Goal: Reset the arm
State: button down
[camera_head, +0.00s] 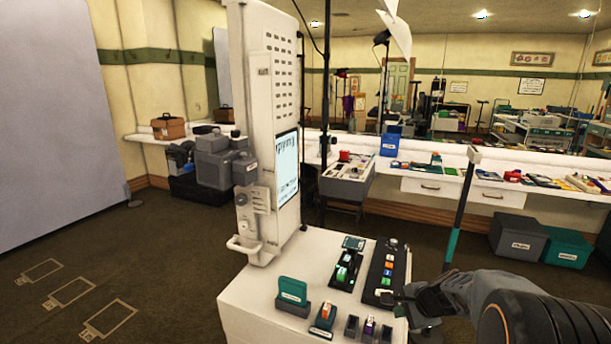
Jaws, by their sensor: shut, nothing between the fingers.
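My arm comes in from the lower right, with its dark grey gripper (392,298) pointing left. The gripper looks shut and empty. It is over the right edge of a white console (258,300), close to the near end of a black strip (386,268) with coloured blocks or buttons. I cannot tell whether the fingertips touch the strip. Part of the console's right side is hidden behind my arm.
A tall white column (262,110) with a lit screen (287,168) rises from the console. A green card in a holder (292,291) and small holders stand at its front. A pole (462,205) stands beyond my arm.

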jog(key=s+a+r+n+g+h+p, duration=0.1)
jog(key=s+a+r+n+h+p, duration=0.1)
jog(key=s+a+r+n+p, duration=0.2)
jog(key=s+a+r+n+g+h+p, duration=0.1)
jog(key=s+a+r+n+p, duration=0.3)
jog(key=s+r+n, duration=0.7)
jog(key=s+n, duration=0.1)
jog(key=s, duration=0.2)
jog(key=shift+s+a+r+h, duration=0.25)
jog(key=shift+s+r+h, duration=0.05)
jog(key=shift+s+h, duration=0.1)
dwell(1.4)
